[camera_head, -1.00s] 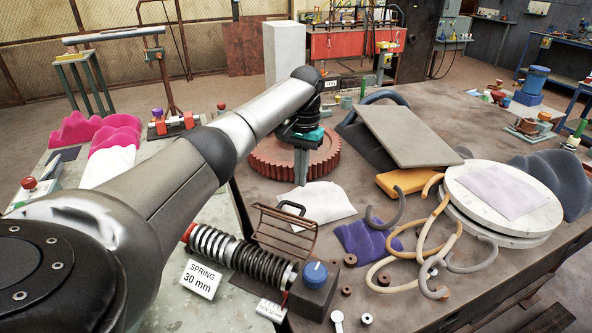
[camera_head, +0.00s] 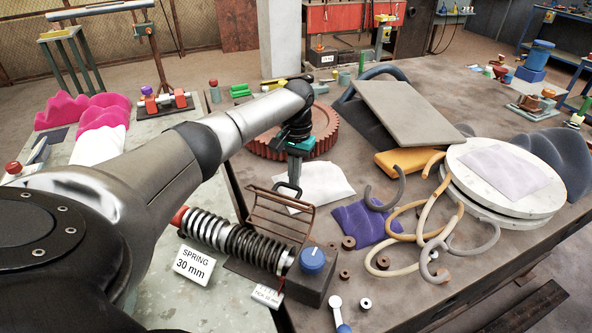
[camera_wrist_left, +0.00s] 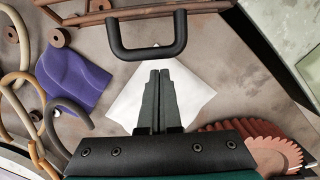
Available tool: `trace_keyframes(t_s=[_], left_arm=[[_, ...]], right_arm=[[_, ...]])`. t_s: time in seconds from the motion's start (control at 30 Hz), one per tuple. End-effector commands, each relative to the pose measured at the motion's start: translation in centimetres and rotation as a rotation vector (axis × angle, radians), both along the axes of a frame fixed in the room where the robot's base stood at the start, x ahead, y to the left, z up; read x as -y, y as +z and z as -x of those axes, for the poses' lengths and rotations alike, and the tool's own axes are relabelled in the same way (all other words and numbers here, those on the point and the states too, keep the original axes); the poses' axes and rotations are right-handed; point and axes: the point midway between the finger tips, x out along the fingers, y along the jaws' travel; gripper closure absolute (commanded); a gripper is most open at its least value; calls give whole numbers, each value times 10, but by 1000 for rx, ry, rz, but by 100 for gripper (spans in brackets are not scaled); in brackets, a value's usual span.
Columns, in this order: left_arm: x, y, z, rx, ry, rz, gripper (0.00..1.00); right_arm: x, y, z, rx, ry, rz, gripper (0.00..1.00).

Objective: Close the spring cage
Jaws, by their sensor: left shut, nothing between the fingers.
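The spring cage is a brown slatted cover (camera_head: 277,219) with a black handle (camera_head: 287,189). It stands swung open behind the black and silver spring (camera_head: 232,239), which lies uncovered in its fixture. A blue knob (camera_head: 313,259) sits on the dark block at the spring's right end. My left gripper (camera_head: 294,178) points down just at the handle, its fingers shut and empty. In the left wrist view the black handle (camera_wrist_left: 147,52) lies just ahead of the shut fingertips (camera_wrist_left: 159,75), apart from them in the picture. My right gripper is not in view.
A white cloth (camera_head: 326,184), a purple cloth (camera_head: 364,223), and several curved hoses (camera_head: 427,232) lie right of the cage. A red-brown gear (camera_head: 325,131) lies behind my gripper. Labels reading "SPRING 30 mm" (camera_head: 193,264) stand in front.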

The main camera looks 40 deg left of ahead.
Motion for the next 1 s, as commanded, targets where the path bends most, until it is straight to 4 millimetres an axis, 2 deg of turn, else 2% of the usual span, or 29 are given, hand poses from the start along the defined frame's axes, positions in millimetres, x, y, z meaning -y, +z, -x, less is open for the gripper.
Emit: trace_keyframes(t_s=[0.4, 1.0], left_arm=[[5, 18, 19, -3, -1, -1, 100], [6, 21, 18, 7, -1, -4, 100]], right_arm=[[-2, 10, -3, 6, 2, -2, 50], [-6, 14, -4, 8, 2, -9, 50]])
